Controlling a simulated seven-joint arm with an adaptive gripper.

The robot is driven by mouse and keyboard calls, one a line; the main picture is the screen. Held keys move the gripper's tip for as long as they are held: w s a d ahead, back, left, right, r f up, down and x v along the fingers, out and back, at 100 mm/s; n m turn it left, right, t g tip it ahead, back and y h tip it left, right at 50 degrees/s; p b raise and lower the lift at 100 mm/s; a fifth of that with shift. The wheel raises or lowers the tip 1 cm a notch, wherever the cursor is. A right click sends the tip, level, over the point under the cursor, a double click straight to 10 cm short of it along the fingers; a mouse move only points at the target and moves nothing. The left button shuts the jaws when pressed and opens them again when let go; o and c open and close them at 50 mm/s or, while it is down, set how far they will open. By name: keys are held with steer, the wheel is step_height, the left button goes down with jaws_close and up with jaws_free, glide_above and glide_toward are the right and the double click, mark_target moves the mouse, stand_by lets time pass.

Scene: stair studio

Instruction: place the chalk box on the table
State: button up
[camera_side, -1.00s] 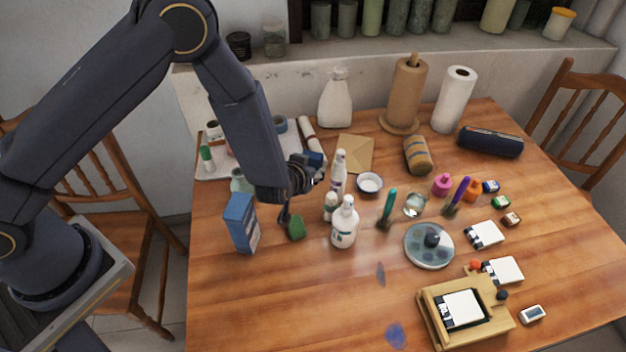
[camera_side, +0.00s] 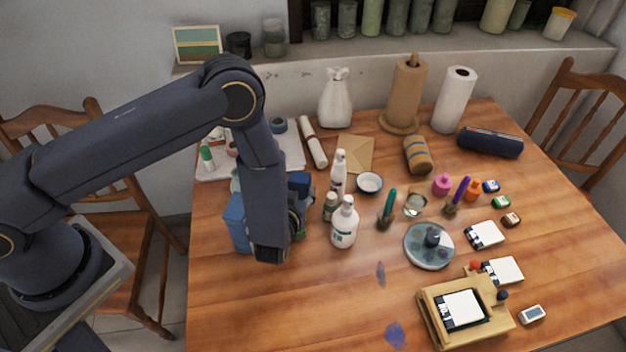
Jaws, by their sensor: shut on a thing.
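A small dark blue thing (camera_side: 300,182), which appears to be the chalk box, shows just right of my wrist above the left part of the wooden table (camera_side: 300,300). Most of it is hidden behind my arm. My gripper (camera_side: 296,215) is shut on it; the fingers are largely hidden by the wrist link. I cannot tell whether the held thing touches the table.
A taller blue box (camera_side: 236,222) stands close left of my wrist, partly covered. White bottles (camera_side: 343,224) stand close to the right. A green item (camera_side: 299,236) lies partly hidden beside my wrist. The front left tabletop is clear.

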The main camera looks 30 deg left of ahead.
steer(key=shift+f, duration=0.25)
steer(key=shift+f, duration=0.15)
